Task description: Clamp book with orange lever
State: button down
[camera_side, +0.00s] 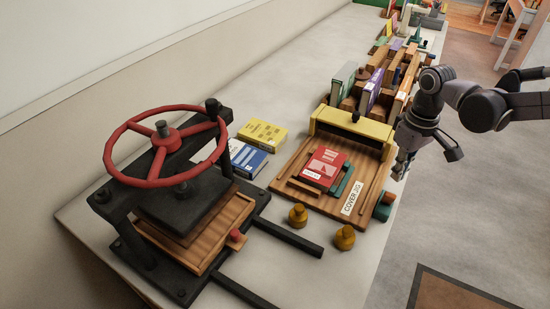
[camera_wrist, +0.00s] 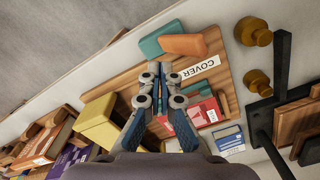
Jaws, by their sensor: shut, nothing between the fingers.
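A red book (camera_side: 323,167) lies flat in the wooden cover jig (camera_side: 290,171), with a teal piece (camera_side: 345,180) along its right side. The red book also shows in the wrist view (camera_wrist: 203,113), partly behind my fingers. An orange lever (camera_side: 388,198) sits at the jig's right edge beside a teal block (camera_side: 382,212). In the wrist view the rounded orange lever (camera_wrist: 184,44) lies beyond my fingertips. My gripper (camera_side: 399,172) is shut and empty, above the jig's right edge; its fingertips (camera_wrist: 160,68) are together, apart from the lever.
A black press (camera_side: 165,190) with a red wheel stands left. Yellow and blue books (camera_side: 248,160) lie between. Two brass knobs (camera_side: 345,238) stand in front. Upright books (camera_side: 372,90) fill the back.

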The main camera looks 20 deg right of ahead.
notch_tip(320, 180, up, 7)
dwell(0.7)
jog(key=s+d+m+t, duration=0.3)
jog(key=s+d+t, duration=0.4)
jog(key=s, duration=0.5)
jog(key=shift+d, duration=0.35)
